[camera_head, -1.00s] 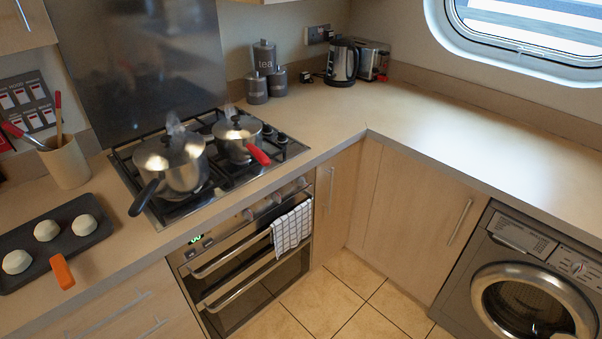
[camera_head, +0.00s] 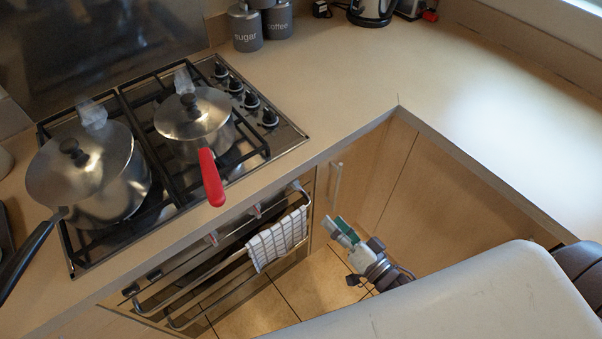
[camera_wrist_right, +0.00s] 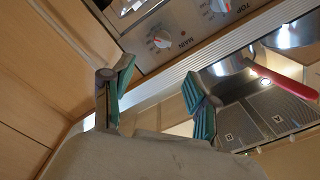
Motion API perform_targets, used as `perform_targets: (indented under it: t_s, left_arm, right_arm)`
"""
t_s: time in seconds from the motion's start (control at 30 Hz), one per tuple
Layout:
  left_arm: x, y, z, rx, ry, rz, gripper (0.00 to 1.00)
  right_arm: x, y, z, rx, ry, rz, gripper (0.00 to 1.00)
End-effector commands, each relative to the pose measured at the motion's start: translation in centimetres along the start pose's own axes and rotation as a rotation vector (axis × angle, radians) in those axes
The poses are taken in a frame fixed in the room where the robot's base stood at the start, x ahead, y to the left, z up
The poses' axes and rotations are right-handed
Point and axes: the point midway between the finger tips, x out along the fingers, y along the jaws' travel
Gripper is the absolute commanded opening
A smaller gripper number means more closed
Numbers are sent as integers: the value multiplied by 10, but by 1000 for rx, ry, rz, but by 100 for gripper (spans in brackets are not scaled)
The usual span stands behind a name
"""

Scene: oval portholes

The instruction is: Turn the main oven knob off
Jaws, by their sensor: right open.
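The oven's control panel carries several knobs. In the right wrist view the knob beside the word MAIN (camera_wrist_right: 158,40) is pale with a red mark, and sits above and between my fingertips, apart from them. The knob beside the word TOP (camera_wrist_right: 220,6) is further right. In the head view, the oven knobs show small along the panel, one of them at its right end (camera_head: 296,186); I cannot tell which is the main one there. My right gripper (camera_head: 345,240) is open and empty, to the right of the oven front; its teal fingertips also show in the wrist view (camera_wrist_right: 158,96).
A checked towel (camera_head: 277,240) hangs on the oven handle. Two steaming pans stand on the hob; the small pan's red handle (camera_head: 211,178) overhangs the counter edge. Cupboard doors (camera_head: 365,185) stand right of the oven. The floor before them is clear.

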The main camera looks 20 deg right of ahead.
Motion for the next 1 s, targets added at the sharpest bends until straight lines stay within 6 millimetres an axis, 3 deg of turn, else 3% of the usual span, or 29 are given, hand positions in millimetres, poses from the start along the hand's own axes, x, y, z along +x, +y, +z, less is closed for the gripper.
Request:
perform_targets:
  t_s: [0.3,0.6,0.8,1.0]
  left_arm:
    - [-10,-2,14,-1,-22,-2,64]
    - [-15,-4,1,-1,-4,-4,64]
    - [-16,-3,-1,-2,1,-4,64]
    - [-16,-1,-1,-2,0,-1,64]
  right_arm:
    - [58,-2,-2,0,3,-1,59]
    - [114,0,0,0,1,1,59]
    - [131,1,0,0,0,3,59]
    - [134,1,1,-1,-1,3,59]
